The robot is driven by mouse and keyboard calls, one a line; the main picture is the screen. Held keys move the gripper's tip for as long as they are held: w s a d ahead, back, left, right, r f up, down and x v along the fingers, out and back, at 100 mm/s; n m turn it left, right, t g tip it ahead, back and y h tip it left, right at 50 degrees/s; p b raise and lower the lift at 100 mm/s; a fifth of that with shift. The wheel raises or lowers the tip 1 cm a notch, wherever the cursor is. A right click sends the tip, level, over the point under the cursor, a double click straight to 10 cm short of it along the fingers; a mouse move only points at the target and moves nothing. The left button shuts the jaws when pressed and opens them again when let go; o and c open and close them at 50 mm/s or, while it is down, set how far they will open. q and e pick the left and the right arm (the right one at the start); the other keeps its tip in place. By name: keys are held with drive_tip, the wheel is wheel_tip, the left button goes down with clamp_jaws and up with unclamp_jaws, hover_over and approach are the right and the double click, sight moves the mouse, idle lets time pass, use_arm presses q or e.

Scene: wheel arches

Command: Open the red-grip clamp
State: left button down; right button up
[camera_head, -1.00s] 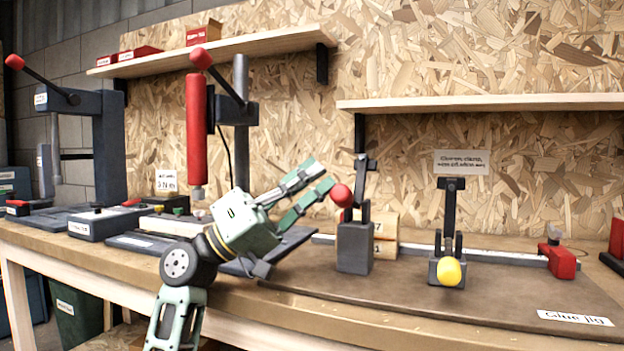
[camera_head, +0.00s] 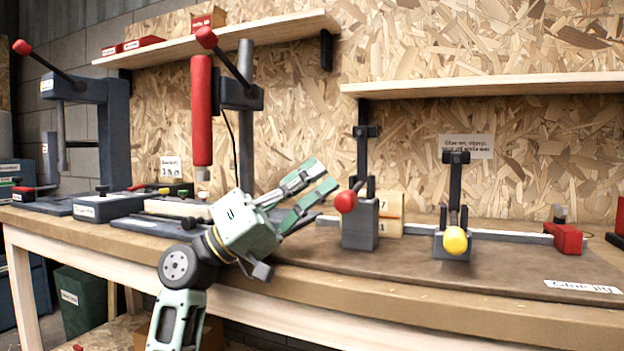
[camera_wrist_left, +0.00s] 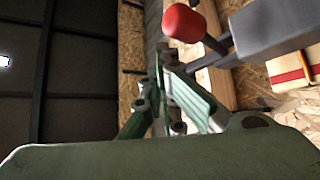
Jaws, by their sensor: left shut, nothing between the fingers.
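The red-grip clamp is a grey block (camera_head: 360,234) with an upright dark arm (camera_head: 362,152) and a short lever ending in a red ball grip (camera_head: 346,201). The lever tilts down toward the front. My left gripper (camera_head: 323,176) is shut and empty, its fingertips just up and left of the red grip; I cannot tell whether they touch it. In the left wrist view the red grip (camera_wrist_left: 183,22) and its dark stem show just beyond the fingers (camera_wrist_left: 163,65). My right gripper is not in view.
A yellow-grip clamp (camera_head: 455,241) stands to the right on the same jig board (camera_head: 500,275). A red stop block (camera_head: 566,238) is farther right. Wooden blocks (camera_head: 389,216) sit behind the red-grip clamp. A press with a red cylinder (camera_head: 201,110) stands at left.

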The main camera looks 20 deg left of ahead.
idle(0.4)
use_arm(q)
drive_tip(key=v, duration=1.2)
drive_tip(key=shift+s, duration=0.1)
